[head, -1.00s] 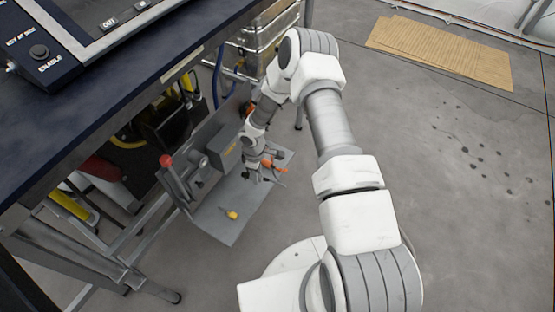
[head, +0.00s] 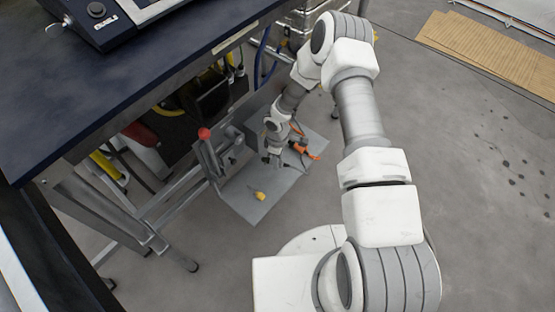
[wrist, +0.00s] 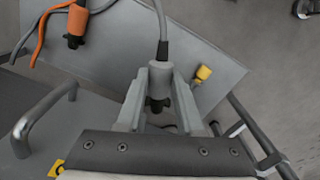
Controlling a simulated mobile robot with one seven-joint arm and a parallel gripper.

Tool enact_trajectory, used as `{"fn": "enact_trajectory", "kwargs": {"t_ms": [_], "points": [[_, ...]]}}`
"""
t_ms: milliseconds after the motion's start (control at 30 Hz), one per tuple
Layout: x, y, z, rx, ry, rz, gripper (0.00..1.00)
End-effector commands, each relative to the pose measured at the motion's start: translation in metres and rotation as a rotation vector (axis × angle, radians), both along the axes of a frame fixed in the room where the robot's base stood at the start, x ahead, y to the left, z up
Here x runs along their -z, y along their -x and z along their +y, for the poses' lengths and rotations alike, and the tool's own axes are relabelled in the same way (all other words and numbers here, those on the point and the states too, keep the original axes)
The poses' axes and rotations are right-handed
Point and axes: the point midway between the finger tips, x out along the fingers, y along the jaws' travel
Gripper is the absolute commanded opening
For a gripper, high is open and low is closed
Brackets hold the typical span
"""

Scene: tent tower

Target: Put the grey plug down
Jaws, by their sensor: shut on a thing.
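My gripper (wrist: 160,88) is shut on the grey plug (wrist: 160,72), with one finger on each side of it. The plug's dark end points toward my wrist, and its grey cable (wrist: 161,20) runs away to the top of the wrist view. In the head view my gripper (head: 273,158) is over the grey tray-like plate (head: 240,207), beside the panel. The plug is too small to make out there, and I cannot tell whether it touches the plate.
An orange plug (head: 303,150) with its cable lies on the plate to the right of my gripper. A yellow plug (head: 260,196) lies nearer the front edge. A red knob (head: 205,133) stands up at the left. Bare plate lies between them.

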Motion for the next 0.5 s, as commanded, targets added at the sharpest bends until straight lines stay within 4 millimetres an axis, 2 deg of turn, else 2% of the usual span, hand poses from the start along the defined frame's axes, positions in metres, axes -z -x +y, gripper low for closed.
{"fn": "enact_trajectory", "kwargs": {"t_ms": [500], "points": [[0.052,-0.001,0.000,0.001,-0.001,-0.001,0.00]]}}
